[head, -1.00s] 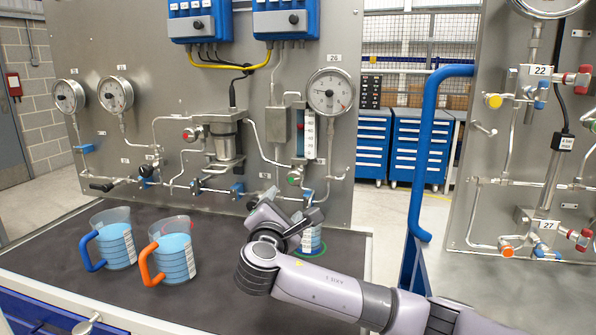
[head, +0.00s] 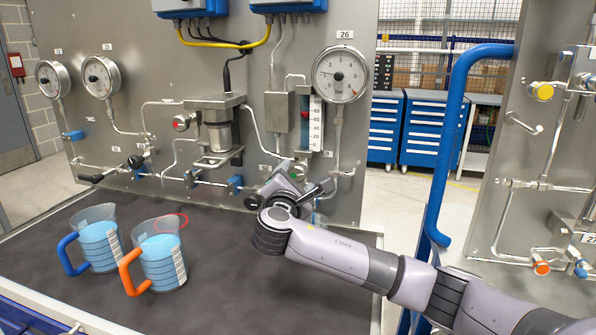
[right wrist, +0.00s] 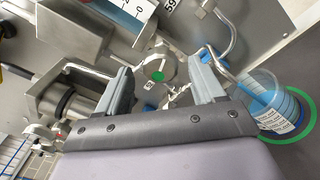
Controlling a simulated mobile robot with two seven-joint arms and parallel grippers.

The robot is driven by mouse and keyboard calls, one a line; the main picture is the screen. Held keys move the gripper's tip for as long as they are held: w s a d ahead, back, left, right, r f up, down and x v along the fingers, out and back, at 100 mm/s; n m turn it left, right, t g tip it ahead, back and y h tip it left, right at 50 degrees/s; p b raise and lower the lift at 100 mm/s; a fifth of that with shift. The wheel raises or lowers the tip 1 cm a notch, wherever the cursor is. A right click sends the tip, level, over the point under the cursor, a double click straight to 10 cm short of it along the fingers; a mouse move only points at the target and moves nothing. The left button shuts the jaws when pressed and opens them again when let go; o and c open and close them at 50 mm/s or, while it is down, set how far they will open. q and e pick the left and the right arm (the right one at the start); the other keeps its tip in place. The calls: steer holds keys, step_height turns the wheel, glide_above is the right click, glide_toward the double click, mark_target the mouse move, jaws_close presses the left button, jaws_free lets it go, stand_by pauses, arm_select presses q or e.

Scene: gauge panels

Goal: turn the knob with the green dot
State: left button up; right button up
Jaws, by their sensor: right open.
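The knob with the green dot (right wrist: 156,70) is a grey knob on the gauge panel. In the right wrist view it shows between the two fingers, near their tips. In the head view the knob (head: 298,172) is small and partly covered by my gripper. My right gripper (right wrist: 160,74) is open, with one finger on each side of the knob. I cannot tell whether either finger touches it. The right gripper also shows in the head view (head: 304,184), in front of the panel. My left gripper is not in view.
A jug of blue liquid (right wrist: 280,106) stands on a green ring beside my right gripper. Jugs with a blue handle (head: 98,245) and an orange handle (head: 163,262) stand on the dark bench at left. A round gauge (head: 341,74) and a blue rail (head: 459,130) are nearby.

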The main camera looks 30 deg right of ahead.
mark_target(297, 175)
steer(key=shift+x, duration=1.8)
steer(key=shift+c, duration=0.3)
steer(key=c, duration=1)
steer(key=shift+o, duration=0.2)
steer(key=shift+f+m+b, duration=0.25)
steer(key=shift+m+b, duration=0.25)
steer(key=shift+m, duration=0.3)
steer(key=shift+r+m+b, duration=0.1)
steer(key=shift+m+b, duration=0.4)
steer(key=shift+m, duration=0.2)
steer(key=shift+r+m, duration=0.1)
steer(key=shift+m, duration=0.2)
steer(key=o, duration=1)
